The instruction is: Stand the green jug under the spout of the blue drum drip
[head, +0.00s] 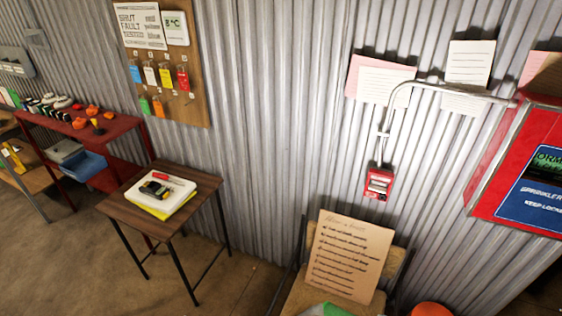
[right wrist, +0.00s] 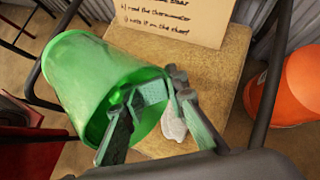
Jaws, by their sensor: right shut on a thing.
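The green jug (right wrist: 95,75) fills the left middle of the right wrist view, tilted, with its open mouth toward the camera. My right gripper (right wrist: 152,112) is shut on it at the mouth side; the exact contact is partly hidden. The jug shows over a chair's seat (right wrist: 212,65); I cannot tell if it touches the seat. A bit of green (head: 325,309), likely the jug, shows at the bottom edge of the head view. The blue drum and its spout are not in view. My left gripper is not in view.
A handwritten card (head: 348,258) leans on the chair. An orange rounded object (right wrist: 285,88) stands right of it. A pale, unclear object (right wrist: 173,122) is beside the gripper. A small wooden table (head: 185,215) and a red bench (head: 110,128) stand left. Floor between table and chair is clear.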

